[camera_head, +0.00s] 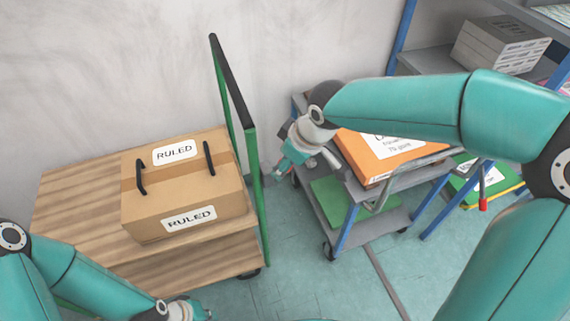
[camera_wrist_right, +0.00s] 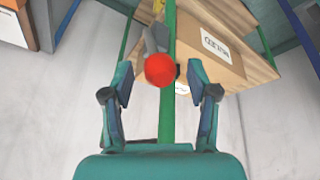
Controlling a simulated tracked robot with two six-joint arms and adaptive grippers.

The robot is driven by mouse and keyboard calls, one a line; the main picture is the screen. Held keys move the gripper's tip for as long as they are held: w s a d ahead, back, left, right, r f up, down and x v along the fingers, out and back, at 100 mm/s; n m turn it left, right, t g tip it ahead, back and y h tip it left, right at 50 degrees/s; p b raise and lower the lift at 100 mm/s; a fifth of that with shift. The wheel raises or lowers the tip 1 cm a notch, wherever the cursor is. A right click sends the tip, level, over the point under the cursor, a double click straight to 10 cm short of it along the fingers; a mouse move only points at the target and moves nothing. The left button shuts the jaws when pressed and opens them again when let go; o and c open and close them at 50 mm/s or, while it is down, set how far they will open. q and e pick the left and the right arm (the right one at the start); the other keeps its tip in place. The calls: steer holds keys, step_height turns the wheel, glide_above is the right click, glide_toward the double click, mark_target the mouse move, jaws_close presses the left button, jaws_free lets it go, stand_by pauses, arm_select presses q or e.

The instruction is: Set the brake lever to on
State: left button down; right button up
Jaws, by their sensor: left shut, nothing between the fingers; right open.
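A red ball knob (camera_wrist_right: 159,70) on a grey lever, apparently the brake lever, shows beside the green post (camera_wrist_right: 168,115) in the right wrist view. My right gripper (camera_wrist_right: 159,80) is open, with the knob framed between its fingertips; whether they touch it I cannot tell. In the head view my right gripper (camera_head: 303,158) is right of the green-framed cart (camera_head: 75,190), and I cannot make out this knob there. My left gripper (camera_head: 190,311) is shut and empty at the bottom left, below the cart's front edge.
A brown box (camera_head: 180,195) marked RULED sits on the wooden cart. A grey cart (camera_head: 400,215) with an orange box (camera_head: 375,160) stands to the right, near another red-tipped lever (camera_head: 483,203). Shelves are at the upper right. Floor is clear between the carts.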

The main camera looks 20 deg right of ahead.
steer(key=shift+x, duration=1.2)
jaws_close()
